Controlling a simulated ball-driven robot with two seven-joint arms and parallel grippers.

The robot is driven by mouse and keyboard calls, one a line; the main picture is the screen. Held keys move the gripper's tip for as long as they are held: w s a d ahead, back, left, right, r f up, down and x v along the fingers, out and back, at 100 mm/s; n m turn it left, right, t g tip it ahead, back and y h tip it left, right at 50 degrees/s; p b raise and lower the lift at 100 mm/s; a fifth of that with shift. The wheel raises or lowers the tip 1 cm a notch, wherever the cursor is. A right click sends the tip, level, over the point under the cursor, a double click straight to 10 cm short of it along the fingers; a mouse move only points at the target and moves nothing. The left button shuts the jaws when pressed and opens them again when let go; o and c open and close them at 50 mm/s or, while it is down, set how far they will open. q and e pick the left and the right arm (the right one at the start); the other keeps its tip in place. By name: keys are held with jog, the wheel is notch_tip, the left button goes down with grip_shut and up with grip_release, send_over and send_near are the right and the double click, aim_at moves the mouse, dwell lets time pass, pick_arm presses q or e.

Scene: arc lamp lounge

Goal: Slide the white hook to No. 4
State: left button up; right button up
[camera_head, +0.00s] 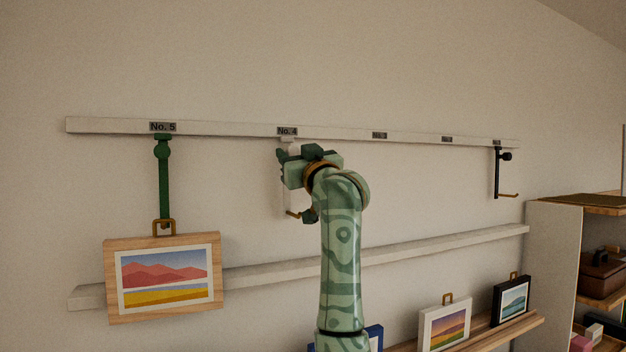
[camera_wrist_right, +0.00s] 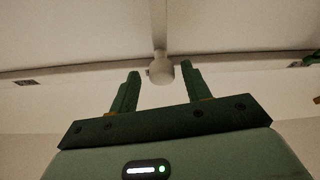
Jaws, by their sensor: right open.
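The white hook (camera_head: 287,198) hangs from the wall rail (camera_head: 230,132) directly under the No. 4 label (camera_head: 287,131). Its middle is partly hidden by my right gripper (camera_head: 293,152), and its brass tip shows below. In the right wrist view the white hook's round knob (camera_wrist_right: 161,73) lies between the two green fingertips of the right gripper (camera_wrist_right: 160,79). The fingers are open, with a visible gap on each side of the knob. My left gripper is not in view.
A green hook (camera_head: 165,185) under the No. 5 label (camera_head: 163,127) holds a wood-framed picture (camera_head: 112,280). A black hook (camera_head: 497,175) hangs at the rail's right end. The rail between white and black hooks is free. A lower rail (camera_head: 420,247) and a picture ledge (camera_head: 510,331) lie below.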

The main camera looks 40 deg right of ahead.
jog(key=b+v, duration=0.4)
jog(key=v, duration=0.9)
jog(key=shift+w+a+f, duration=0.1)
